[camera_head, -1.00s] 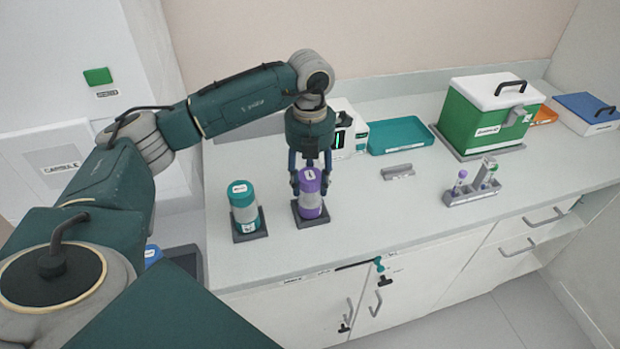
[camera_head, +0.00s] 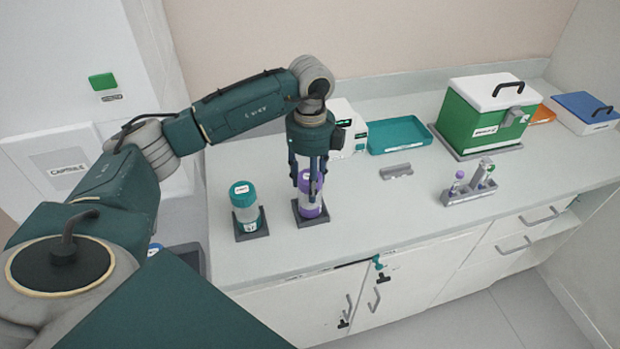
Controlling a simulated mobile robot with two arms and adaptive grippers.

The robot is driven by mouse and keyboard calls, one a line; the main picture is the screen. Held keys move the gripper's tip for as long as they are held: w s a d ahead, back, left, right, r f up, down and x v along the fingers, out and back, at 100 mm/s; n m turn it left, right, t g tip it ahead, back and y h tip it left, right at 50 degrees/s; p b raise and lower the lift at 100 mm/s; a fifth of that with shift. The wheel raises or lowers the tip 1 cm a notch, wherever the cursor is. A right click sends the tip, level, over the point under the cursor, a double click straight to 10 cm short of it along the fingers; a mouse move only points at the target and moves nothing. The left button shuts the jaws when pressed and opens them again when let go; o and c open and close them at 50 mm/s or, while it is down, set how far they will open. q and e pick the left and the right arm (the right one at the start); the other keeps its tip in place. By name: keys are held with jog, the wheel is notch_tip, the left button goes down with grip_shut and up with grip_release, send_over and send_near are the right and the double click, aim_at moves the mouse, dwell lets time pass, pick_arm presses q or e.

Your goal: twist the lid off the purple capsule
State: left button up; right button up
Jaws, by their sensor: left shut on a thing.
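The purple capsule (camera_head: 312,212) stands upright in a dark square holder (camera_head: 310,222) near the front of the counter. It has a purple lid (camera_head: 305,183), a clear middle and a purple base. My left gripper (camera_head: 305,187) points straight down over the capsule and is shut on its lid; the fingers hide part of the lid. I see no clear gap between lid and body. My right gripper is not in view.
A teal capsule (camera_head: 245,205) stands in its own holder just left. Behind are a white device (camera_head: 350,130), a teal tray (camera_head: 400,137) and a grey rest (camera_head: 396,172). A tube rack (camera_head: 460,198) and a green cooler (camera_head: 480,125) stand right.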

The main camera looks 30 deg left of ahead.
pick_arm(q)
jog(key=shift+r+p, duration=3.15)
jog(key=shift+r, duration=1.6)
